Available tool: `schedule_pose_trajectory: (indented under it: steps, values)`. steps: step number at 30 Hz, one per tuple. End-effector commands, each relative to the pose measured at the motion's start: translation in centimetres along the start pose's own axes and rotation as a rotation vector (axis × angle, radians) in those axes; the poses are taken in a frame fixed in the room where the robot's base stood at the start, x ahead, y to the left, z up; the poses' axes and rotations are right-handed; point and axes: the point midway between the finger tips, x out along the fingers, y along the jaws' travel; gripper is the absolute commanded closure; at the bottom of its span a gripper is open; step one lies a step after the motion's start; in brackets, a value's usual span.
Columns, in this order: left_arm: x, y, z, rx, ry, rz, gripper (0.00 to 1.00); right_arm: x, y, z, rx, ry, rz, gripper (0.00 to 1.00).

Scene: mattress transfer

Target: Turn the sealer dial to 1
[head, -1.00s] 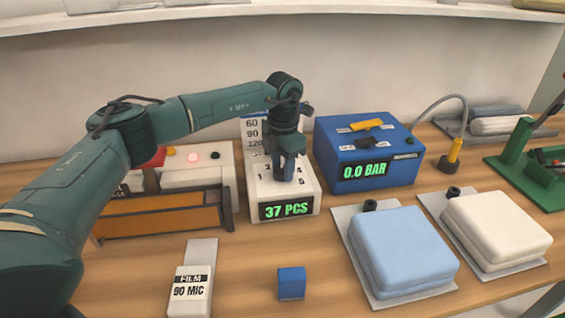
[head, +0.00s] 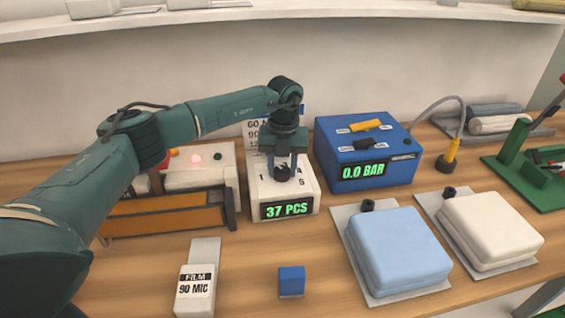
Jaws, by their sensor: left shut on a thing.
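The white sealer box (head: 262,196) stands at the middle of the bench, with numbers around a dark dial (head: 283,174) on its top and a green "37 PCS" display on its front. My left gripper (head: 283,171) points straight down over the box, one finger on each side of the dial, shut on it. The fingers and wrist hide part of the dial and some of its numbers, so I cannot tell where the dial points. A 1 shows at the left of the dial, a 4 and a 5 at its right. My right gripper is not in view.
A blue "0.0 BAR" box (head: 340,160) stands close at the right. An orange-fronted machine (head: 165,219) is at the left under my arm. In front lie a film card (head: 194,292), a blue block (head: 291,281), a blue cushion (head: 400,250) and a white cushion (head: 490,230).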

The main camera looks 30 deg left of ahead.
Motion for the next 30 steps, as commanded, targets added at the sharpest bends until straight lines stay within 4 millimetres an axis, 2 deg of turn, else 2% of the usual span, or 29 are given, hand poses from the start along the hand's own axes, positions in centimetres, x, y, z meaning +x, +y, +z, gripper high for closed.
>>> schedule_pose_trajectory:
  steps: [18, 30]
  values:
    - [-0.3, 0.2, 0.1, -0.567, 0.013, -0.001, 0.85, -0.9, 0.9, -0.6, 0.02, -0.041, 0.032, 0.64]
    - [-0.2, 0.3, 0.1, -0.786, 0.017, -0.001, 0.85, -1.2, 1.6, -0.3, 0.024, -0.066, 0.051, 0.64]
